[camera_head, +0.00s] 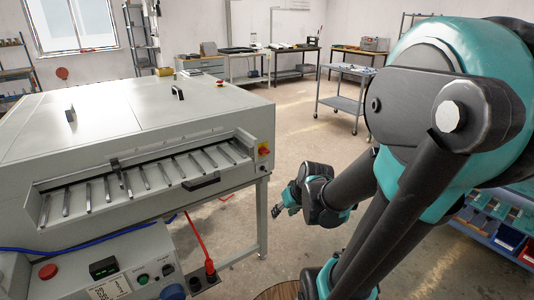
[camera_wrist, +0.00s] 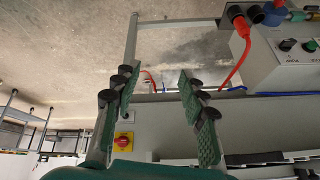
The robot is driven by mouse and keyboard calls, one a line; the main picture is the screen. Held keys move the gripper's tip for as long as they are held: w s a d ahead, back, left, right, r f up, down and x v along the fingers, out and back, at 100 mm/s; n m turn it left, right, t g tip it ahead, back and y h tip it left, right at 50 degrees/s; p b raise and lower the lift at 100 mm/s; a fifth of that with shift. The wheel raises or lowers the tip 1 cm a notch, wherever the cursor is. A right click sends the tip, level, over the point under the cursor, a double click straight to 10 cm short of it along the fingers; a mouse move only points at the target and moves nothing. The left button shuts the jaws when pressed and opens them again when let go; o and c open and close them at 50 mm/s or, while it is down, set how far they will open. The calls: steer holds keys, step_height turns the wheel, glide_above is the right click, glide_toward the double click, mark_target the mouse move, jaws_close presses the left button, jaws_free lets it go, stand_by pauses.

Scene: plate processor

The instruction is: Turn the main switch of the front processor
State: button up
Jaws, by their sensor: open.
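The front processor (camera_head: 110,130) is a large white-grey machine on the left of the head view, with a row of slats in its front opening. Its main switch (camera_head: 263,150) is a red knob on a yellow plate at the right end of its front. In the wrist view, which looks upside down, the switch (camera_wrist: 123,141) shows low, just right of the left finger. My gripper (camera_head: 278,211) hangs right of the machine's leg in the head view, apart from the switch. In the wrist view my gripper (camera_wrist: 159,84) is open with nothing between its green pads.
A control box (camera_head: 120,265) with buttons stands in front of the machine, with a red cable (camera_head: 198,240) plugged in beside it. A grey cart (camera_head: 345,95) and benches stand behind. Blue bins (camera_head: 507,237) are at the right. Open floor lies right of the machine.

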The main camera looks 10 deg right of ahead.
steer(key=o, duration=0.3)
steer(key=w+r+t, duration=0.1)
steer(key=w, duration=0.3)
steer(key=w+r+n+t+y, duration=0.1)
steer(key=w+r, duration=0.1)
steer(key=w, duration=0.2)
steer(key=w+d+r+y, duration=0.1)
steer(key=w, duration=0.3)
steer(key=shift+w+r+n+t, duration=0.25)
steer(key=shift+r+n+t, duration=0.1)
steer(key=shift+n+t, duration=0.05)
steer(key=n+t+y, duration=0.1)
steer(key=t, duration=0.3)
glide_toward(266, 152)
steer(key=x, duration=0.8)
steer(key=shift+w+f, duration=0.1)
steer(key=shift+w, duration=0.25)
steer(key=shift+c, duration=0.4)
steer(key=c, duration=1.1)
steer(key=shift+o, duration=0.2)
